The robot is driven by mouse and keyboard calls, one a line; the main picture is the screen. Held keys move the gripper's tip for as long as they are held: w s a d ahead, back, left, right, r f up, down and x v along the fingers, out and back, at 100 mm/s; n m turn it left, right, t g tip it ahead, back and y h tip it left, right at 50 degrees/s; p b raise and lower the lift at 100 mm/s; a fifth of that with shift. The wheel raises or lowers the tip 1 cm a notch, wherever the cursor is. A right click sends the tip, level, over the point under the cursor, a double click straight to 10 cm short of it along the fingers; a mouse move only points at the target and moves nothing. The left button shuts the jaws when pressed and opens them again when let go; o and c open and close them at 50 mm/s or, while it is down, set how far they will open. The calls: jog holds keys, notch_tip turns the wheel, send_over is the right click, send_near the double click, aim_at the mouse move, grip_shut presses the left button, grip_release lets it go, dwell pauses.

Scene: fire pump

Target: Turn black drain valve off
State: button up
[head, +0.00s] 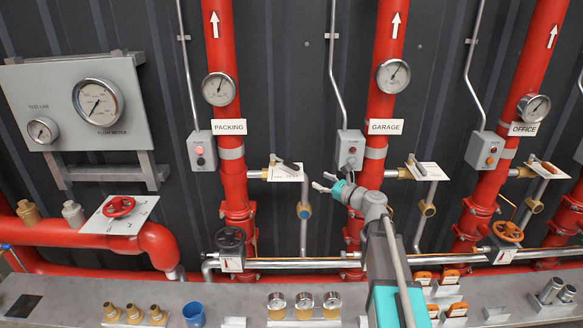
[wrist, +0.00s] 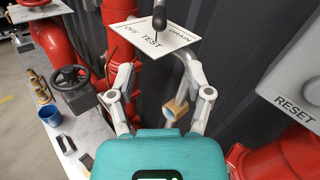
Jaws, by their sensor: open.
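The black drain valve lever (wrist: 159,18) stands over a white plate (wrist: 152,38) marked OFF, TEST and DRAIN at the top of the wrist view. Its dark end is near the picture's top edge, and its shaft comes down near the word TEST. In the head view the lever (head: 291,166) and plate (head: 284,174) sit right of the PACKING pipe. My gripper (head: 323,181) is open and empty, to the right of this plate and slightly below it. In the wrist view my gripper's fingers (wrist: 158,76) are spread below the plate, apart from the lever.
Red pipes, the PACKING one (head: 233,190) and the GARAGE one (head: 378,100), stand either side. A grey box marked RESET (wrist: 290,75) is close on the right in the wrist view. A black handwheel (head: 230,239) and a blue cup (head: 194,314) are lower left.

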aim_at(291, 166)
jog(key=shift+w+a, duration=0.1)
jog(key=x, duration=1.3)
jog(key=shift+w+a, duration=0.2)
jog(key=shift+a, duration=0.05)
grip_shut()
